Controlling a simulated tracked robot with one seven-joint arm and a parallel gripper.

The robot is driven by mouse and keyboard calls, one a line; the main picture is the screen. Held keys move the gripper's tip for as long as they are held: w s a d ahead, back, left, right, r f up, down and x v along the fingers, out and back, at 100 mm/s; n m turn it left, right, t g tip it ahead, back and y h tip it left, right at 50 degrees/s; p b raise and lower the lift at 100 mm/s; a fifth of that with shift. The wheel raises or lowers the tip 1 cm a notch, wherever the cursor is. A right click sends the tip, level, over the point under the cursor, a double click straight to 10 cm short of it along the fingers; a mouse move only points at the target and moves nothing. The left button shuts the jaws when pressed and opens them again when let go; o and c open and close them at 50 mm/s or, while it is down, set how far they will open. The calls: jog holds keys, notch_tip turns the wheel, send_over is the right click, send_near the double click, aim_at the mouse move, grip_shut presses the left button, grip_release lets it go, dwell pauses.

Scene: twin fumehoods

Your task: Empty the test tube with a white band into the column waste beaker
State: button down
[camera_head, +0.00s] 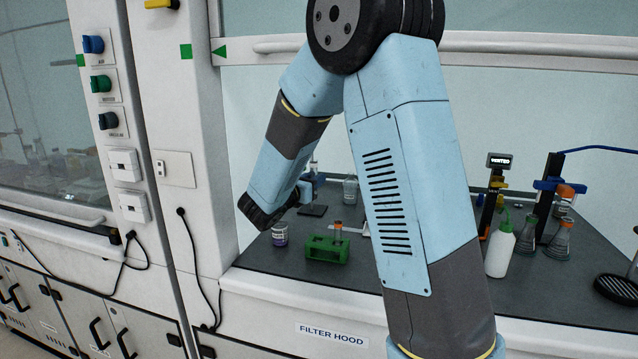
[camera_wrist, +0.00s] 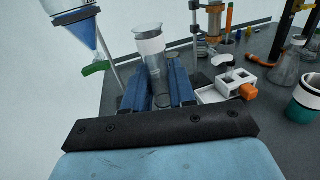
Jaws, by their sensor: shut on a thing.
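In the wrist view my gripper (camera_wrist: 158,78) is shut on a clear glass tube with a white band (camera_wrist: 152,46). The tube stands roughly upright between the two blue fingers, with its open rim above them. In the head view my gripper is mostly hidden behind my own arm, above the filter hood bench. A clear beaker (camera_head: 350,189) with a pale label stands at the back of that bench, right of my wrist. I cannot tell whether it is the column waste beaker.
A funnel-shaped glass column (camera_wrist: 85,38) with a green tap hangs close on the left. A white wash bottle (camera_head: 499,250) and flasks (camera_head: 559,240) stand right.

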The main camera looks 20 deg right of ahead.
jog(key=w+a+f+n+t+y, duration=0.4)
jog(key=f+n+y, duration=0.1)
jog(key=f, duration=0.3)
jog(key=shift+a+n+y, duration=0.2)
jog(key=shift+n+y, duration=0.1)
jog(key=shift+y, duration=0.1)
jog(key=shift+w, duration=0.1)
jog(key=f+n, duration=0.3)
jog(key=n, duration=0.2)
jog(key=f+n, duration=0.2)
jog(key=shift+w+a+f+n+g, duration=0.25)
jog(key=shift+a+f+n+g, duration=0.1)
jog(key=shift+a+n+g, duration=0.05)
jog(key=shift+s+d+r+n+g+h, duration=0.1)
jog(key=shift+d+n+g+h, duration=0.1)
jog(key=shift+n, duration=0.7)
jog(key=shift+s+d+r+n+g+h, duration=0.1)
jog(key=shift+d+n+g+h, duration=0.1)
jog(key=shift+n, duration=0.7)
jog(key=shift+f+n, duration=0.25)
jog(key=shift+n, duration=0.05)
jog(key=shift+r+n, duration=0.2)
jog(key=shift+n, duration=0.6)
jog(key=shift+r+n, duration=0.15)
jog(key=shift+n, duration=0.65)
